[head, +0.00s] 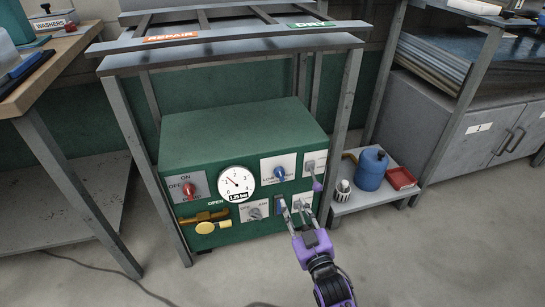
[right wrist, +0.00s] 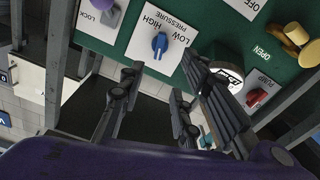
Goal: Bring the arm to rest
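My right gripper (head: 293,210) is purple and dark grey, in front of the lower right part of a green control box. Its two fingers are spread apart, with nothing seen between them. In the right wrist view the fingers (right wrist: 158,82) also stand apart, below the blue pressure knob (right wrist: 160,43). Whether a fingertip touches the panel, I cannot tell. My left gripper is in neither view.
The green box (head: 240,133) stands under a metal rack (head: 225,61). Its front bears a gauge (head: 237,181), a red pump switch (head: 189,190) and a yellow handle (head: 206,228). A blue canister (head: 371,170) and red tray (head: 401,178) sit on a low shelf at right. Floor in front is mostly clear.

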